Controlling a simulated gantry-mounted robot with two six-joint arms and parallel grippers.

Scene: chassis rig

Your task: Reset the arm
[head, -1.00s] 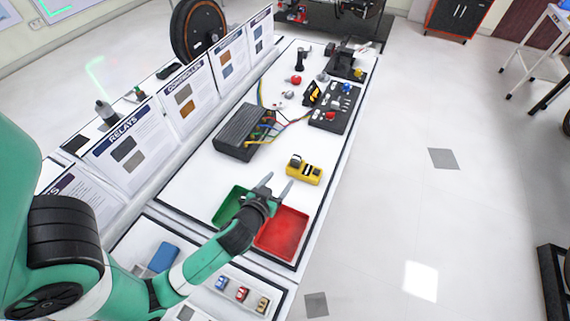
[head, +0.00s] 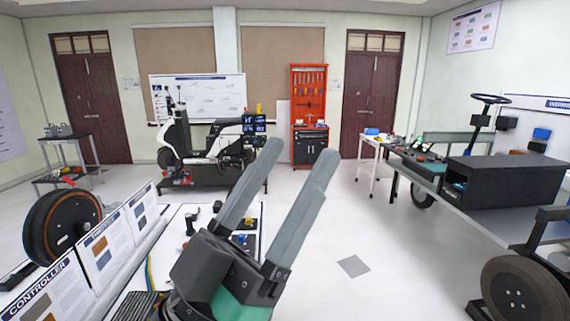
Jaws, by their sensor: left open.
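My left gripper (head: 292,190) stands large in the foreground of the head view, raised in front of the white workbench (head: 180,222). Its two grey fingers point up and to the right. They are apart, with nothing between them. A bit of my green arm shows just below it. The gripper hides much of the bench top. My right gripper is not in view.
Display boards (head: 103,256) line the bench's left edge, with a black wheel (head: 62,225) behind them. A scooter (head: 205,150) and a red tool cabinet (head: 309,115) stand at the back. A chassis rig (head: 510,180) stands at the right. The floor between is clear.

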